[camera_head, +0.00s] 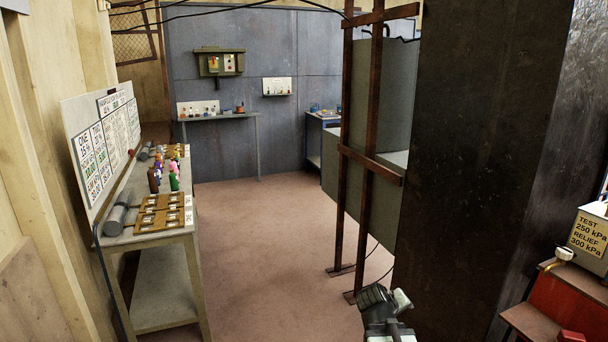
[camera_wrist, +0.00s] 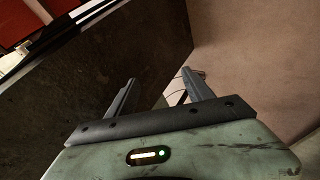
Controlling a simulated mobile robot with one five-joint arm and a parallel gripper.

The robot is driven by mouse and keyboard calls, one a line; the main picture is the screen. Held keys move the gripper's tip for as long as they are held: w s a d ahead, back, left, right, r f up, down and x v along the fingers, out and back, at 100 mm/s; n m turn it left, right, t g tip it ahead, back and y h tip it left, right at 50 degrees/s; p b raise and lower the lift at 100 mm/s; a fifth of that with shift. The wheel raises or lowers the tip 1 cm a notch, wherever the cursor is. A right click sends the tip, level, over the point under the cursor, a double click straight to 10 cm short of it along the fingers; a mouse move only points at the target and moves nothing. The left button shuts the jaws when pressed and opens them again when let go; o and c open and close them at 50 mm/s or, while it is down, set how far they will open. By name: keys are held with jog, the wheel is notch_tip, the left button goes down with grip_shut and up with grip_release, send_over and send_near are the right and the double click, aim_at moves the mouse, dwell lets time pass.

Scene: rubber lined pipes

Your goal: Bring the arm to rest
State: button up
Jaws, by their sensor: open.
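My gripper shows in the wrist view (camera_wrist: 160,90) with its two dark fingers spread apart and nothing between them. Beyond the fingers are a dark panel on the left and bare floor on the right. In the head view, part of my arm's end (camera_head: 388,312) shows at the bottom edge, right of centre, beside the foot of the dark wall. The fingertips cannot be made out clearly there.
A dark wall (camera_head: 480,150) stands close on the right, with a brown wooden frame (camera_head: 370,150) beside it. A red bench (camera_head: 570,300) with a labelled box (camera_head: 588,238) is at far right. A workbench (camera_head: 165,290) with small figures runs along the left. The floor (camera_head: 260,240) between is clear.

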jog(key=s+a+f+m+g+y, duration=0.1)
jog(key=s+a+f+g+y, duration=0.3)
jog(key=a, duration=0.3)
jog(key=s+a+f+m+g+y, duration=0.1)
jog(key=s+a+f+m+y, duration=0.15)
jog(key=s+a, duration=0.4)
notch_tip(320, 180, up, 12)
jog(key=s+a+g+p, duration=0.1)
jog(key=p, duration=1.1)
jog(key=shift+a+r+p, duration=0.15)
jog(key=shift+p, duration=0.25)
jog(key=shift+s, duration=0.1)
